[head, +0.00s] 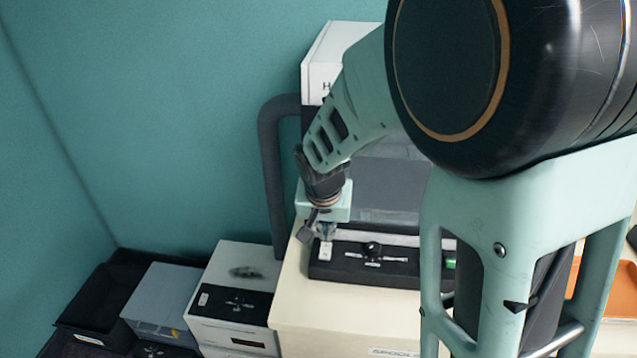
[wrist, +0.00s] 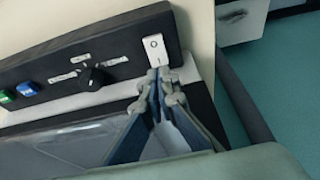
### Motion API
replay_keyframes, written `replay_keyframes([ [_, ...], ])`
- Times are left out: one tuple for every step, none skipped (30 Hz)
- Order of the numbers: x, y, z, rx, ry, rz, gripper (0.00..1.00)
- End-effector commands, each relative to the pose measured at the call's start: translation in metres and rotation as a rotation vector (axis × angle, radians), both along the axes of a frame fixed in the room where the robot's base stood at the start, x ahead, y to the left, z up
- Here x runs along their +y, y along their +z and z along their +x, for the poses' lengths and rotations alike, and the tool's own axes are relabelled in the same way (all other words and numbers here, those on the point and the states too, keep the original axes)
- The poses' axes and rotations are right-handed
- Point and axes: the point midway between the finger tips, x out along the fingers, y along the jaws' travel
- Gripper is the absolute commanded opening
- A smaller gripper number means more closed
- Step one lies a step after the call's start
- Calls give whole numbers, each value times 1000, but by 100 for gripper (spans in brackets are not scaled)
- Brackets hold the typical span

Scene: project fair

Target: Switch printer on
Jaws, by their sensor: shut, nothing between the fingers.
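The printer is a large cream machine (head: 340,318) with a black control panel (head: 345,271) on its front. A white rocker switch (head: 325,251) sits at the panel's left end; in the wrist view the switch (wrist: 155,47) is at the panel's right end, with a small circle mark. My gripper (head: 326,231) is shut and empty, pointing down at the switch. In the wrist view its fingertips (wrist: 161,76) are at the near edge of the switch and overlap it slightly; I cannot tell whether they touch. Which way the switch is tipped is unclear.
The panel also bears a black knob (wrist: 92,78), a blue button (wrist: 28,88) and a green button (wrist: 6,97). A smaller white box (head: 235,270), a grey box (head: 162,293) and a black bin (head: 88,305) stand at the left. A dark hose (head: 270,165) runs behind.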

Motion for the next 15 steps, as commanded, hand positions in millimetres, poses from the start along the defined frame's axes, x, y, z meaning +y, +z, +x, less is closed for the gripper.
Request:
replay_keyframes([
  [0,-12,1,1,0,0,0],
  [0,-15,1,1,0,0,0],
  [0,-19,2,0,0,0,0],
  [0,-22,2,0,0,0,0],
  [0,-24,2,1,0,0,0],
  [0,-26,3,1,0,0,0],
  [0,-28,3,0,0,0,0],
  [0,-29,3,0,0,0,0],
  [0,-29,3,0,0,0,0],
  [0,-30,4,0,0,1,0],
  [0,-30,4,0,0,1,0],
  [0,-30,4,0,0,1,0],
  [0,-30,4,0,0,1,0],
  [0,-30,4,0,0,1,0],
  [0,-30,4,0,0,1,0],
])
